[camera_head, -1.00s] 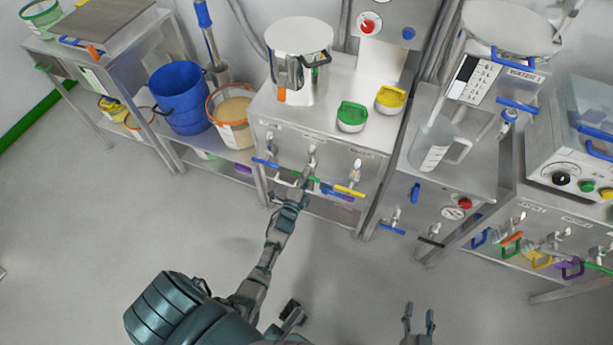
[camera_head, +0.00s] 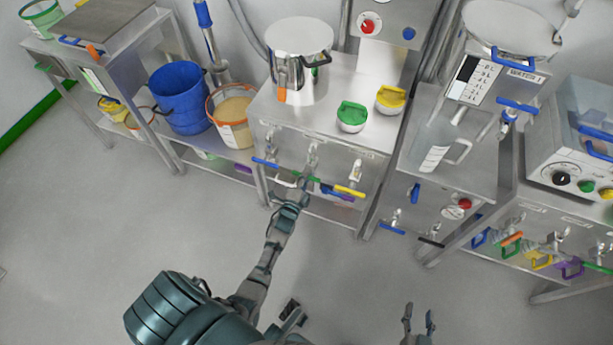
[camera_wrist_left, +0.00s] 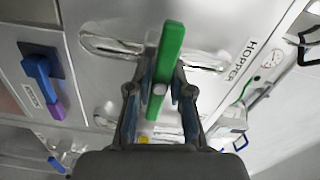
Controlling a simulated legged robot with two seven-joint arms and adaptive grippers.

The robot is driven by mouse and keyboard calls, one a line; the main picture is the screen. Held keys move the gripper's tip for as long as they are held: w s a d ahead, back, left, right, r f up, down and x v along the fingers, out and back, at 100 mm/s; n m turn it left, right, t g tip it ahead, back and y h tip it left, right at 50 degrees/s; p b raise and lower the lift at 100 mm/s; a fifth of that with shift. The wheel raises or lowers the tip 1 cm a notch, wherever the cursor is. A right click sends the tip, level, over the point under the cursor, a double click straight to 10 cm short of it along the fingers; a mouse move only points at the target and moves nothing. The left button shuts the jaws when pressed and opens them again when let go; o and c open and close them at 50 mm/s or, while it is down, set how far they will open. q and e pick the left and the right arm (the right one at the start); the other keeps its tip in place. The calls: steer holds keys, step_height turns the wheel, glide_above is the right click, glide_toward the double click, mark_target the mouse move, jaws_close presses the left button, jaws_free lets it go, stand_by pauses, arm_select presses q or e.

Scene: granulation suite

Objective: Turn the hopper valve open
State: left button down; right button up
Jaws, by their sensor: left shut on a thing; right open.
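The hopper valve's green handle (camera_wrist_left: 173,45) stands between the two fingers of my left gripper (camera_wrist_left: 160,92) in the left wrist view. The fingers are shut on it, one on each side. The handle runs nearly lengthwise in that view, its upper end leaning slightly right. The word HOPPER (camera_wrist_left: 242,60) is printed on the metal panel to its right. In the head view my left gripper (camera_head: 300,186) reaches the middle valve and partly hides the green handle (camera_head: 312,179). My right gripper (camera_head: 418,322) is open and empty over the floor at the bottom.
A blue valve handle (camera_head: 265,162) and a yellow one (camera_head: 349,190) flank the green one closely. Above them, a steel pot (camera_head: 300,65) and green-lidded and yellow-lidded containers stand on the bench. Left are a blue bucket (camera_head: 182,100) and an orange-rimmed bucket. The floor in front is clear.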

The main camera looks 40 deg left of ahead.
arm_select(q)
steer(key=shift+s+f, duration=0.15)
steer(key=shift+f, duration=0.2)
steer(key=c, duration=1.2)
jaws_free()
steer(key=shift+o, duration=0.8)
steer(key=shift+r, duration=0.15)
steer(key=v, duration=1.2)
steer(key=shift+a, duration=0.1)
